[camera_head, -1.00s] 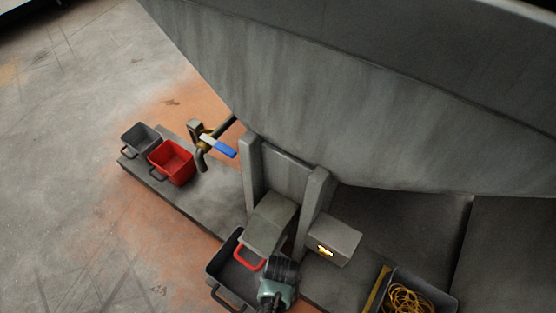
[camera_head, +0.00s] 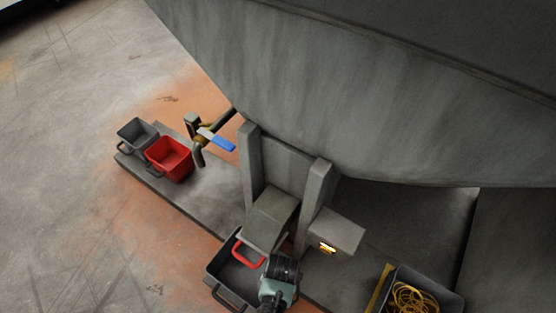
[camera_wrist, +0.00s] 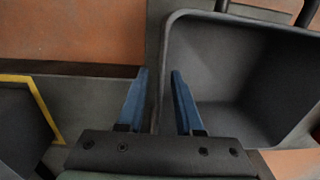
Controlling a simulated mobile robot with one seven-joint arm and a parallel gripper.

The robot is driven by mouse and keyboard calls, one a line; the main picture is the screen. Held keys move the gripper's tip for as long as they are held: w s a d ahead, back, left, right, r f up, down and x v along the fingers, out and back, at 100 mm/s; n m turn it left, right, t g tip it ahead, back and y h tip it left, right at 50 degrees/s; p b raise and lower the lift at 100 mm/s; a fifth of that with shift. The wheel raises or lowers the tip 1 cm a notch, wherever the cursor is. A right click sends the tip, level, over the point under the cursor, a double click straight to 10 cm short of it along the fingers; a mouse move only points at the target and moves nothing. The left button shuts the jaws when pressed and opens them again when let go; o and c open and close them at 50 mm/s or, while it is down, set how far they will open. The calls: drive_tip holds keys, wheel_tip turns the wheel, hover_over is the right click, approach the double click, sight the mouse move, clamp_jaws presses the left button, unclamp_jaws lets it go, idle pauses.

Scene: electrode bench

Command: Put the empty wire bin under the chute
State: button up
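The bin (camera_wrist: 235,75) looks empty inside; contact with the wall cannot be told.
A bin of yellow wire (camera_head: 455,300) stands at lower right beside a yellow strip (camera_head: 380,283). A grey box with a lit display (camera_head: 335,232) is right of the chute posts. A red bin (camera_head: 168,158), grey bin (camera_head: 137,135) and blue-handled valve (camera_head: 217,140) are at left.

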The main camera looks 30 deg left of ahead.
wheel_tip(320, 180, up, 12)
drive_tip(key=p, duration=0.8)
drive_tip(key=shift+d+r, duration=0.15)
drive_tip(key=shift+d, duration=0.1)
